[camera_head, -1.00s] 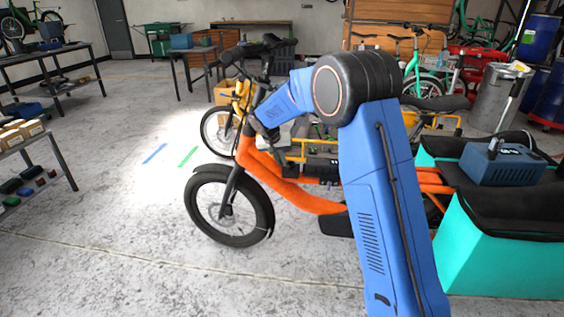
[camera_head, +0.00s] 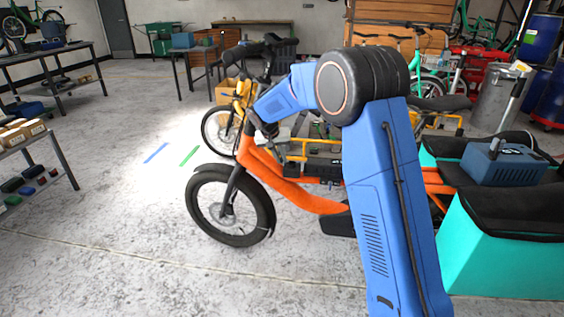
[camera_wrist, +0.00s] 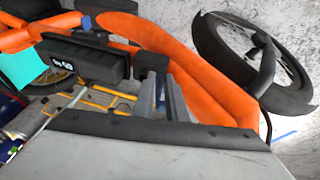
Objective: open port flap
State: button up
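The orange cargo bike (camera_head: 290,190) stands across the middle of the head view, and its orange frame (camera_wrist: 205,85) fills much of the wrist view. A black battery-like unit with a lit display (camera_wrist: 78,62) lies along the frame in the wrist view. A small dark block (camera_wrist: 152,62) sits beside its end, just past my fingertips. I cannot tell if this is the port flap. My gripper (camera_wrist: 162,88) has two grey fingers apart with a gap between them, and nothing visible is held. In the head view the gripper is mostly hidden behind my blue arm.
The bike's teal cargo box (camera_head: 500,245) carries a blue device (camera_head: 503,163) at the right. A yellow bike (camera_head: 222,125) stands close behind. A shelf (camera_head: 35,160) is at the left. The floor left of the front wheel is clear.

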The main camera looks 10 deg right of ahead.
jog(key=v, duration=1.4)
jog(key=shift+r, duration=0.2)
jog(key=shift+s+a, duration=0.1)
jog(key=shift+a, duration=0.05)
